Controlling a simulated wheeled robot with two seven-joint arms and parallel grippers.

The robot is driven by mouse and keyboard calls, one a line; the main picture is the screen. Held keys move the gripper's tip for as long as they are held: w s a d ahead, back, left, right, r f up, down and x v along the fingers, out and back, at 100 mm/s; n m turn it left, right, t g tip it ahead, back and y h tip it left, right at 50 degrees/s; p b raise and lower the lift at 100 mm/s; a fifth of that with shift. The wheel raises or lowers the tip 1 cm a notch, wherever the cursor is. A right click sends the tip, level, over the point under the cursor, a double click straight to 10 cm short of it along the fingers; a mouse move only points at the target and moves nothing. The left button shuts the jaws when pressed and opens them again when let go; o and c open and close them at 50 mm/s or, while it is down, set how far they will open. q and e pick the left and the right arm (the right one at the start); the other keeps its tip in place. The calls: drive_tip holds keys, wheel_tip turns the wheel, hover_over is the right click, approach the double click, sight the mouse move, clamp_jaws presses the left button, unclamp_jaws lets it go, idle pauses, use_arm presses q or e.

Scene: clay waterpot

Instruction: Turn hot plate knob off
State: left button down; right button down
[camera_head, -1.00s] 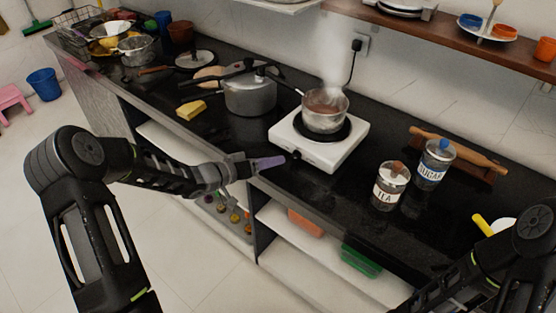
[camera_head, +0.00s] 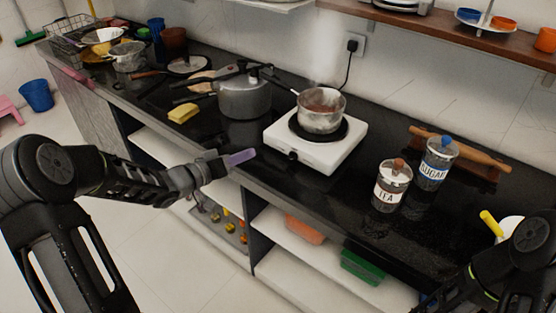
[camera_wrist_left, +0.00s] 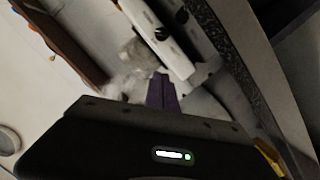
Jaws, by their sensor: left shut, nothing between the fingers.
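The white hot plate (camera_head: 339,156) stands on the black counter with a steaming metal saucepan (camera_head: 321,117) on its dark burner. Its dark knob (camera_head: 293,156) is on the front face; its turn position is too small to read. My left gripper (camera_head: 241,157), with purple fingertips, is shut and empty. It is left of the knob, apart from it, near the counter's front edge. In the left wrist view the shut fingers (camera_wrist_left: 162,92) point toward the hot plate's white side (camera_wrist_left: 172,55). My right arm shows at the lower right; its gripper is out of view.
A pressure cooker (camera_head: 243,97) and a yellow block (camera_head: 183,114) are left of the hot plate. The tea jar (camera_head: 391,187) and sugar jar (camera_head: 436,166) stand right of it. Open shelves lie under the counter (camera_head: 330,205). The floor in front is clear.

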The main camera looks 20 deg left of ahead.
sight(290, 152)
use_arm(q)
drive_tip(key=x, duration=1)
drive_tip(key=shift+d+p, duration=0.1)
drive_tip(key=shift+p, duration=0.2)
drive_tip(key=shift+s+d+f, duration=0.25)
drive_tip(key=shift+d+f, duration=0.45)
drive_tip(key=shift+f, duration=0.3)
drive_tip(key=shift+s+d+f, duration=0.2)
drive_tip(key=shift+d+f, duration=0.15)
drive_tip(key=shift+f, duration=0.25)
drive_tip(key=shift+f, duration=0.1)
